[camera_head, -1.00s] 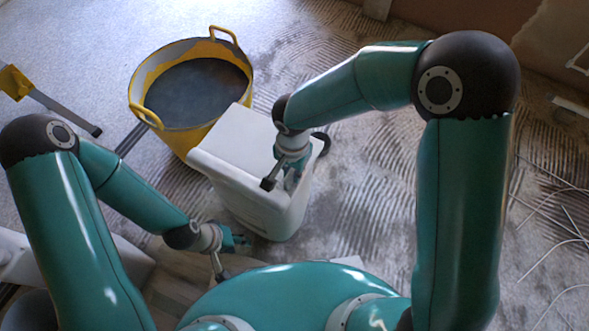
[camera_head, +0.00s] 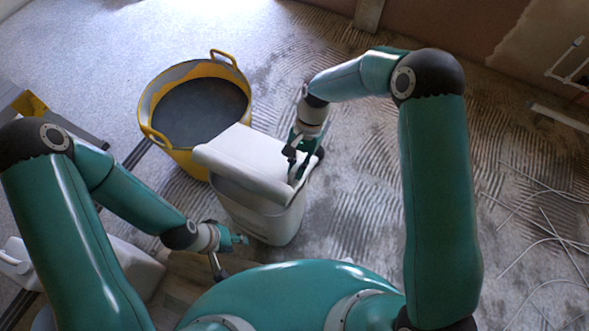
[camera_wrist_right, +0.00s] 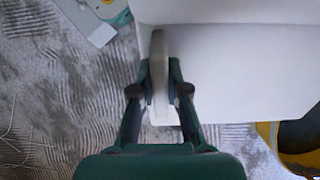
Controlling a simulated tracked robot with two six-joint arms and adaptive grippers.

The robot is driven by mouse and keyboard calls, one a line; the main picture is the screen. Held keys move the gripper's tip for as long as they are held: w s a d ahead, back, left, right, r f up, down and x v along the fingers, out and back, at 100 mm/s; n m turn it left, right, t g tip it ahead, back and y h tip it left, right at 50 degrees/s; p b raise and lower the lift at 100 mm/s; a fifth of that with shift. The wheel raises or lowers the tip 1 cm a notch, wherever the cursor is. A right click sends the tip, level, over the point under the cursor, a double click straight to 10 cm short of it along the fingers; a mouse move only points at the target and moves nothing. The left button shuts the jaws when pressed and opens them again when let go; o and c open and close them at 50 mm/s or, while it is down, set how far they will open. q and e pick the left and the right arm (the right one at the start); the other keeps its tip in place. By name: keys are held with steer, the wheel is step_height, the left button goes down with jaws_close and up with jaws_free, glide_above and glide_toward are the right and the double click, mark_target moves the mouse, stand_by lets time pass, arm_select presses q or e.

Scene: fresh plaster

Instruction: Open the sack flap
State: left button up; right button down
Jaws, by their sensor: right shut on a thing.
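The white sack (camera_head: 258,218) stands upright on the floor, with its pale flap (camera_head: 240,160) across the top. The flap's left edge looks rounded and overhangs the body. My right gripper (camera_head: 297,165) is at the flap's right side, shut on its edge. In the right wrist view my right gripper (camera_wrist_right: 160,82) has a pale upright strip of the flap (camera_wrist_right: 158,62) between its fingers, with broad white surface beside it. The inside of the sack is hidden.
A yellow tub (camera_head: 178,150) with dark grey contents stands close behind and left of the sack. A white container (camera_head: 120,268) is at lower left. Thin pale rods (camera_head: 540,225) lie on the ridged floor at right.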

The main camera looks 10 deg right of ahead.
mark_target(300, 161)
steer(key=shift+w+d+r+g+y+p, duration=0.4)
steer(key=shift+w+d+r+g+y, duration=0.25)
steer(key=shift+w+d+g, duration=0.1)
steer(key=c, duration=1.2)
jaws_free()
steer(key=shift+o, duration=0.2)
steer(key=shift+w, duration=0.1)
steer(key=shift+w+r, duration=0.25)
steer(key=shift+r, duration=0.1)
steer(key=v, duration=1.1)
